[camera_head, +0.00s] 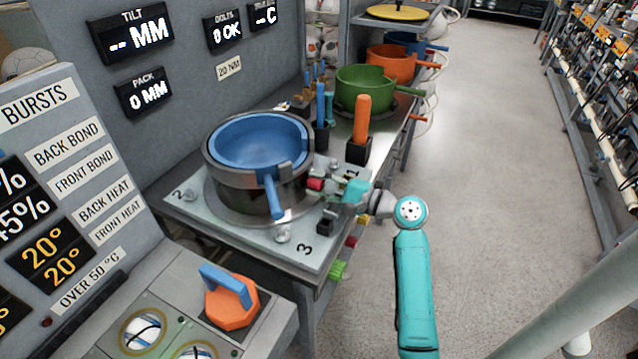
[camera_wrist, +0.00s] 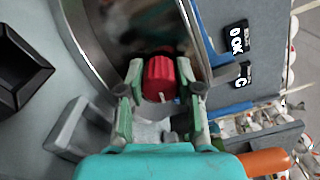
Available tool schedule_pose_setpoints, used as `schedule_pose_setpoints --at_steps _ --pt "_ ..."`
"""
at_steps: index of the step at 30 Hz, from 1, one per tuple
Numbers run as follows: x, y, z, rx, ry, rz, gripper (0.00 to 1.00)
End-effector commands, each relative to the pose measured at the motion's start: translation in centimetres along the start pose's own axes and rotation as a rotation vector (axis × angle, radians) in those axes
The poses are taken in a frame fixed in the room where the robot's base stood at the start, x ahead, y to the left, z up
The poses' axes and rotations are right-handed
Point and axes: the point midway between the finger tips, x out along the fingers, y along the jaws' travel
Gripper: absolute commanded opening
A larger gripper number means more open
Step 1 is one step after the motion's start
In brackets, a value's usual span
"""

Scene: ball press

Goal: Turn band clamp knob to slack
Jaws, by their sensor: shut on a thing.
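The band clamp knob is a red ribbed knob (camera_head: 316,184) on the right side of the dark metal band (camera_head: 248,180) around the blue bowl (camera_head: 262,140). In the wrist view the red knob (camera_wrist: 158,76) sits between the two fingers of my gripper (camera_wrist: 160,84), against the curved shiny metal wall. A small white mark shows on the knob's near edge. My gripper (camera_head: 334,187) reaches in from the right in the head view and is shut on the knob. The fingers cover part of the knob's sides.
The press plate (camera_head: 232,218) carries numbered corners and bolts. A blue handle (camera_head: 273,196) sticks out at the front of the bowl. An orange-handled tool (camera_head: 361,120) stands in a black block just behind my gripper. Green (camera_head: 365,85) and orange (camera_head: 390,62) pans stand farther back. The floor at right is clear.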

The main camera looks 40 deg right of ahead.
Motion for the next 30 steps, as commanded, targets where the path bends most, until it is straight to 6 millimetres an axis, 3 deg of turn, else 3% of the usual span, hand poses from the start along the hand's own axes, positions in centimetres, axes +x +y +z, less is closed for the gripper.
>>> schedule_pose_setpoints --at_steps 12,29,30 --pt "-0.01 0.12 0.00 -0.185 0.000 0.001 0.00" --pt "-0.01 0.16 -0.01 -0.210 -0.001 0.002 0.00" --pt "-0.01 0.17 0.00 -0.210 -0.001 0.002 0.44"
